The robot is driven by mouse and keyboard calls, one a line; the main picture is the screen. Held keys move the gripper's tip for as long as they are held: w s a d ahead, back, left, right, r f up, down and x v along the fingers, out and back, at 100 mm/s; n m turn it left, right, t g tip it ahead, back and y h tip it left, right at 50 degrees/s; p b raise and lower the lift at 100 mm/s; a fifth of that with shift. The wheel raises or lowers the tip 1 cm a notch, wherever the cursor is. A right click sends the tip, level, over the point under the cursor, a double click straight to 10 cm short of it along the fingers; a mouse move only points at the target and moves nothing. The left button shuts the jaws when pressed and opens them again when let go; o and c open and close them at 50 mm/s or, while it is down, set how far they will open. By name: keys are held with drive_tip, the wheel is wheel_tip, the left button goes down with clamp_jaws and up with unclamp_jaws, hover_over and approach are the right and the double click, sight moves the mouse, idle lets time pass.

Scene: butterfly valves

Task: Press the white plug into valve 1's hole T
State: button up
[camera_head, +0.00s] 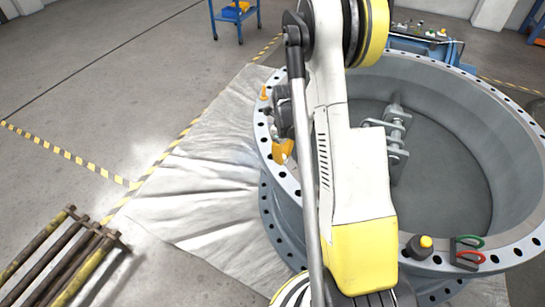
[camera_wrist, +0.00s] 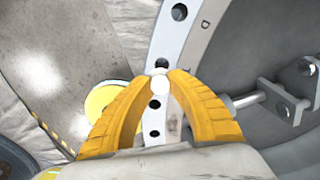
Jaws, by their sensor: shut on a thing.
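My gripper (camera_wrist: 160,78) has yellow fingers closed on the small white plug (camera_wrist: 160,84), whose rounded end shows between the fingertips. In the wrist view the plug lies over the pale flange ring of the valve (camera_wrist: 172,48), in line with its dark bolt holes; I cannot tell whether it touches the ring. A letter D is marked beside the ring; a letter T cannot be made out. In the head view my gripper (camera_head: 283,151) is at the left rim of the large grey valve (camera_head: 488,130).
A small orange object (camera_head: 263,92) stands on the left rim. A black knob with a yellow top (camera_head: 420,246) and a red and green handled item (camera_head: 467,250) sit on the near rim. A hinge bracket (camera_head: 397,130) stands inside. Rusty bars (camera_head: 60,260) lie lower left.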

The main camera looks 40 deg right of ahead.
sight(283, 171)
drive_tip(key=shift+d+f+m, duration=0.2)
drive_tip(key=shift+f+m, duration=0.05)
drive_tip(key=shift+m, duration=0.05)
drive_tip(key=shift+f+b, duration=1.75)
drive_tip(key=shift+f, duration=1.05)
drive_tip(key=shift+f+b, duration=0.35)
drive_tip(key=shift+b, duration=0.35)
drive_tip(key=shift+f+b, duration=0.35)
drive_tip(key=shift+f, duration=0.25)
drive_tip(key=shift+f, duration=0.25)
drive_tip(key=o, duration=1.4)
drive_tip(key=shift+o, duration=0.2)
